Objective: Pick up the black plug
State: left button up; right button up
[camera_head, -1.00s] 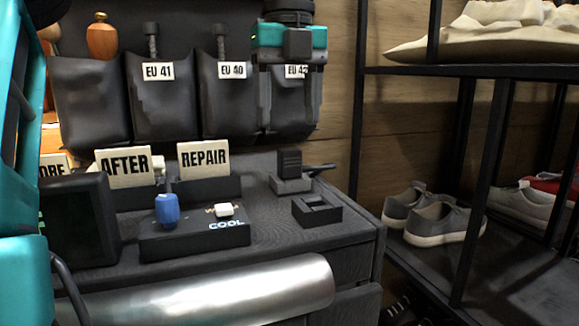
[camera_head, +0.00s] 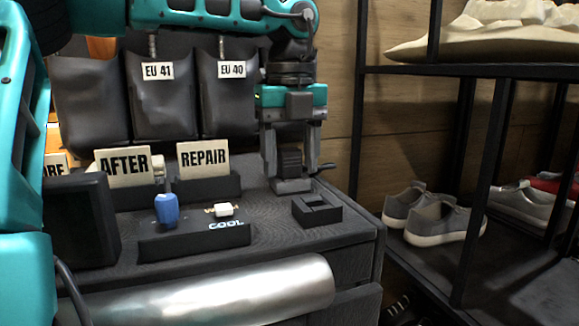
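A black ribbed block, which looks like the black plug (camera_head: 290,163), stands upright on a small grey base (camera_head: 291,186) near the back right of the dark cabinet top. My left gripper (camera_head: 291,160) points down over it. One finger is on each side of the plug, and small gaps show between the fingers and the plug, so the gripper looks open around it. My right gripper is not in view.
A black open holder (camera_head: 316,210) stands to the right front. A black "COOL" box (camera_head: 195,240) with a blue piece (camera_head: 166,209) and a white piece (camera_head: 224,209) is to the left. A "REPAIR" sign (camera_head: 203,159) stands behind. A shoe rack (camera_head: 456,258) is at right.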

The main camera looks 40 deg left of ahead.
aim_at(292, 150)
pick_arm(q)
jog(key=c, duration=0.8)
jog(key=shift+c, duration=0.2)
notch_tip(292, 150, up, 9)
jog(key=shift+d, duration=0.15)
jog(key=s+d, duration=0.4)
jog(key=d, duration=0.4)
jog(key=shift+s+d+f, duration=0.2)
jog(key=shift+s+d, duration=0.1)
